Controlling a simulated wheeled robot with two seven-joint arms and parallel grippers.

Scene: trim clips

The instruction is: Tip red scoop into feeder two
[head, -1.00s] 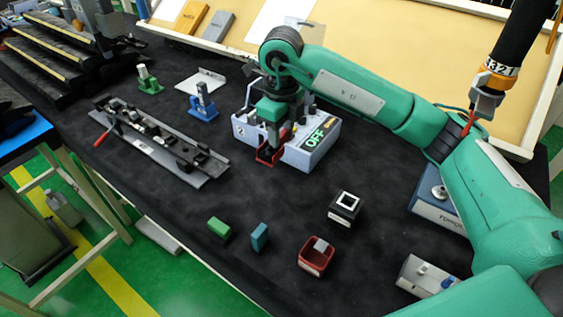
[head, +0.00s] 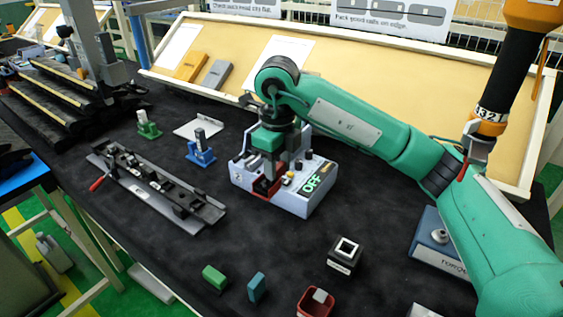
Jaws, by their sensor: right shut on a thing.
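My right gripper (head: 272,175) points down at the grey-white feeder box (head: 290,202), shut on the red scoop (head: 264,188). The scoop is small and partly hidden by the gripper. It overlaps the feeder's front left part; I cannot tell whether it touches, or whether anything is in it. The feeder has a lit green "OFF" display and small knobs on top. Its small label at the left is too small to read surely. My left gripper is not in view.
A red open container (head: 314,305) holding a grey piece is at the bottom edge. Near it are a black block with a white square (head: 345,252), a green block (head: 214,277) and a teal block (head: 257,287). A long clip rail (head: 158,188) lies left.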

